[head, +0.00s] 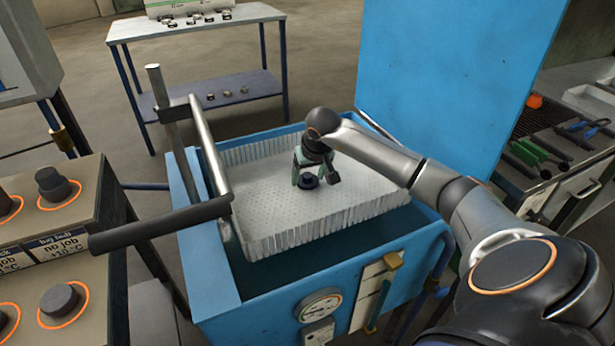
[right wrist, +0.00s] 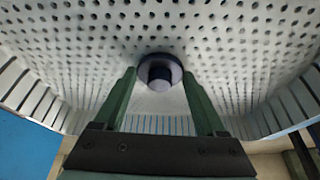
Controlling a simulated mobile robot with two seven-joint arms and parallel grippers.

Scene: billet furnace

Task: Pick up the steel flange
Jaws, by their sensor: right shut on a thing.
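The steel flange (head: 308,182) is a small dark round piece with a raised hub, inside the white perforated basket (head: 262,196). In the right wrist view the flange (right wrist: 160,61) sits between the fingertips as a dark ring with a pale centre. My right gripper (head: 311,176) reaches down into the basket from the right, its green fingers shut on the flange. The fingers (right wrist: 159,78) show on both sides of it in the wrist view. I cannot tell whether the flange touches the basket floor. My left gripper is not in view.
The basket, with slatted walls, sits in a blue tank (head: 262,306) with a gauge (head: 319,305) in front. A lever with a dark handle (head: 160,222) stands left. A tall blue panel (head: 450,80) rises behind. A bench (head: 200,32) holds small parts; a tool cart (head: 560,190) stands right.

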